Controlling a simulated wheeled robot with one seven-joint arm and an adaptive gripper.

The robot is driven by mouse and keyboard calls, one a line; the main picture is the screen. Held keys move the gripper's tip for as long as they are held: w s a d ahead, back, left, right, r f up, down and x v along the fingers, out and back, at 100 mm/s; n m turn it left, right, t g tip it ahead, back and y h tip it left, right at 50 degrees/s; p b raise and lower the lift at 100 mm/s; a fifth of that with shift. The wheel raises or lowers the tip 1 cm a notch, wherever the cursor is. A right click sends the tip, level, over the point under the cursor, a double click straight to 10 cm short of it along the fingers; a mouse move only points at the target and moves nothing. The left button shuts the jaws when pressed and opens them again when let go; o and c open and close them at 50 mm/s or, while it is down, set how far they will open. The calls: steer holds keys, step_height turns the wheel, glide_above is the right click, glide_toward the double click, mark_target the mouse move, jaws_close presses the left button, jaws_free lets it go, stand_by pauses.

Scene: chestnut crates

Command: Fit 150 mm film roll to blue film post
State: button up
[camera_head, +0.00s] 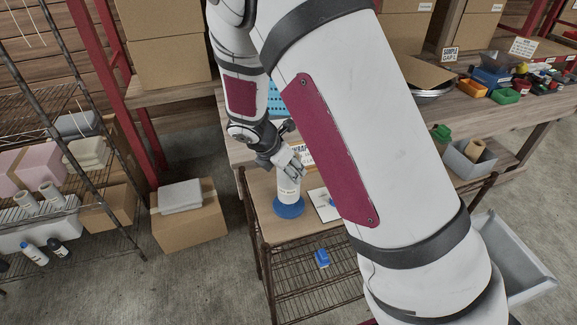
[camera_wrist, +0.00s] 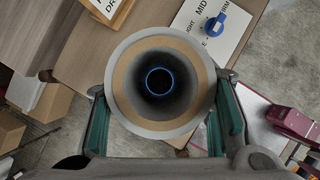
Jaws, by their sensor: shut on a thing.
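My gripper (camera_head: 291,171) is shut on the roll from above. In the wrist view the roll (camera_wrist: 126,80) shows end-on, a pale ring with a tan core. My green-padded fingers (camera_wrist: 168,112) press on its two sides. A blue ring of the post (camera_wrist: 159,82) shows down inside the dark core. The roll hides most of the post, and I cannot tell whether the roll touches the base.
A white sheet (camera_head: 325,204) marked LIGHT, MID and FIRM lies right of the post, with a small blue piece (camera_wrist: 215,25) on it in the wrist view. A framed sign (camera_head: 301,156) stands behind. A wire shelf (camera_head: 300,285) is below. Stocked racks stand at left.

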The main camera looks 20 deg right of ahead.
steer(key=shift+f, duration=1.75)
steer(key=o, duration=1.5)
steer(key=shift+o, duration=0.2)
steer(key=v, duration=1.2)
steer(key=s+d+r+m+t+y+b, duration=0.1)
steer(key=s+d+r+m+y, duration=0.1)
steer(key=s+r+m, duration=0.6)
steer(key=s+d+r+m+t+y+b, duration=0.1)
steer(key=s+d+r+m+y, duration=0.2)
steer(key=s+r+m, duration=0.6)
steer(key=s+m, duration=0.5)
steer(key=m, duration=0.2)
steer(key=shift+r+t+b, duration=0.3)
